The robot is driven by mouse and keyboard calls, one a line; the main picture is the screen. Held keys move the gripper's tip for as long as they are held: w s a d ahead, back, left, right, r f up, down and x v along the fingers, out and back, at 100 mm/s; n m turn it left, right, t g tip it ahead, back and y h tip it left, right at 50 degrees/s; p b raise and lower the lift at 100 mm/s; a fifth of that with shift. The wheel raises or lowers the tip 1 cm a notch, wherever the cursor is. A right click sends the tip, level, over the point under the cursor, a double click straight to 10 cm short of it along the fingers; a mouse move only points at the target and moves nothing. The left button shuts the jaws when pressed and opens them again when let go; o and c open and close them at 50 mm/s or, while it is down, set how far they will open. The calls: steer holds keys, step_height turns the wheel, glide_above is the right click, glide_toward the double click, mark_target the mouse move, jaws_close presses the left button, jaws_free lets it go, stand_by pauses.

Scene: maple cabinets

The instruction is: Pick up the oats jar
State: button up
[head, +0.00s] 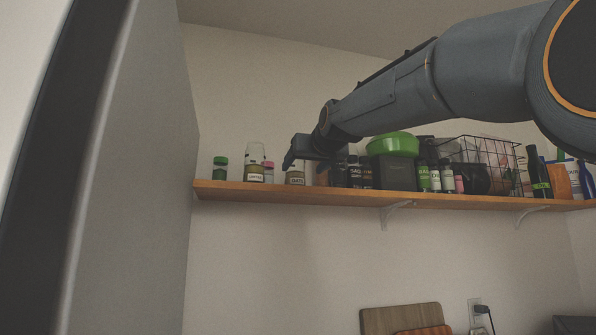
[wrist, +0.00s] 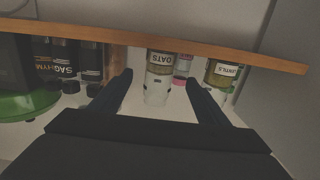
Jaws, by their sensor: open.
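The oats jar (head: 296,177) stands on the wooden shelf in the head view, its upper part hidden behind my gripper (head: 291,160). In the wrist view, which shows the scene upside down, the oats jar (wrist: 158,68) has a readable OATS label, tan contents and a clear upper part. My gripper (wrist: 159,78) is open, one finger on each side of the jar's line. I see gaps between the fingers and the jar. I cannot tell how far the fingertips are from it in depth.
The shelf (head: 300,194) carries a lentils jar (wrist: 224,72), a green-lidded jar (head: 220,168) and a pink-lidded jar (wrist: 180,80) on one side. Dark spice bottles (wrist: 90,65), a green bowl (head: 393,144) and a wire basket (head: 480,160) stand on the other.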

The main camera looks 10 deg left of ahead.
mark_target(298, 163)
steer(key=shift+y, duration=0.3)
steer(key=shift+w+a+r+p, duration=0.45)
steer(key=shift+w+r+p, duration=0.2)
steer(key=shift+w+r, duration=0.15)
steer(key=shift+w+a+r+p, duration=0.45)
steer(key=shift+w+r+p, duration=0.15)
steer(key=shift+w+r, duration=0.15)
steer(key=shift+f+p+x, duration=0.1)
steer(key=shift+p+x, duration=0.6)
steer(key=shift+x, duration=0.3)
steer(key=shift+f+p+x, duration=0.15)
steer(key=shift+p+x, duration=0.5)
steer(key=shift+x, duration=0.4)
steer(key=shift+d, duration=0.15)
steer(key=c, duration=1.3)
steer(key=shift+r, duration=0.2)
